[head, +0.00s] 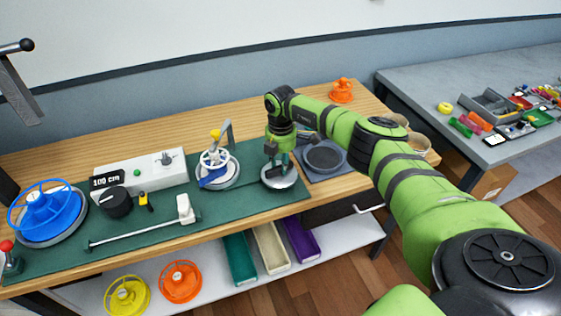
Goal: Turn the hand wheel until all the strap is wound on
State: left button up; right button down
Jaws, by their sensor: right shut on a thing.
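My right gripper (280,160) points straight down over a round pale disc (278,182) on the green mat. It is shut on a part at this disc, seemingly the hand wheel; the fingers hide the held part. Left of it, a white spoked wheel (215,158) with a yellow knob on top stands over a round grey plate, with a blue strap-like piece (212,176) at it. A blue spoked reel (48,211) sits on a grey round base at the far left. My left gripper is not in view.
A white box (140,178) shows "100 cm" on its display.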

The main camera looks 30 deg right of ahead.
jog(key=shift+w+r, duration=0.1)
jog(key=c, duration=1)
grip_release()
jog(key=shift+c, duration=0.2)
notch_tip(320, 180, up, 12)
